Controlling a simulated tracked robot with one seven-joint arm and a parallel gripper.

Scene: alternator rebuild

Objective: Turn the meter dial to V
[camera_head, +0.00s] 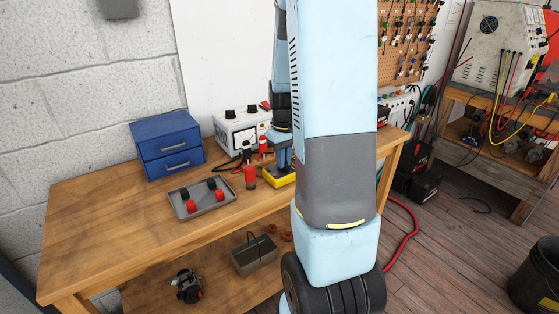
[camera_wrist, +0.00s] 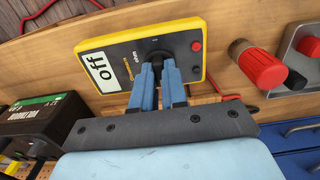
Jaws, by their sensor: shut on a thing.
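The meter (camera_wrist: 105,68) has a yellow rim and a dark grey face. It lies on the wooden workbench, and it also shows in the head view (camera_head: 270,181), partly behind my arm. Its display (camera_wrist: 102,68) reads "OFF". A small "ohm" label (camera_wrist: 130,58) is beside the dark round dial (camera_wrist: 153,56), and a red button (camera_wrist: 196,46) is near one corner. My gripper (camera_wrist: 159,66) has its blue fingers closed on the dial, which they partly hide. In the head view my gripper (camera_head: 283,158) points down at the meter. The dial's pointer is hidden.
A red-capped cylinder (camera_head: 250,177) stands close beside the meter. A grey tray (camera_head: 185,213) with red and black parts, a blue drawer box (camera_head: 167,145) and a white instrument (camera_head: 238,128) with leads are also on the bench. The bench's front left is clear.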

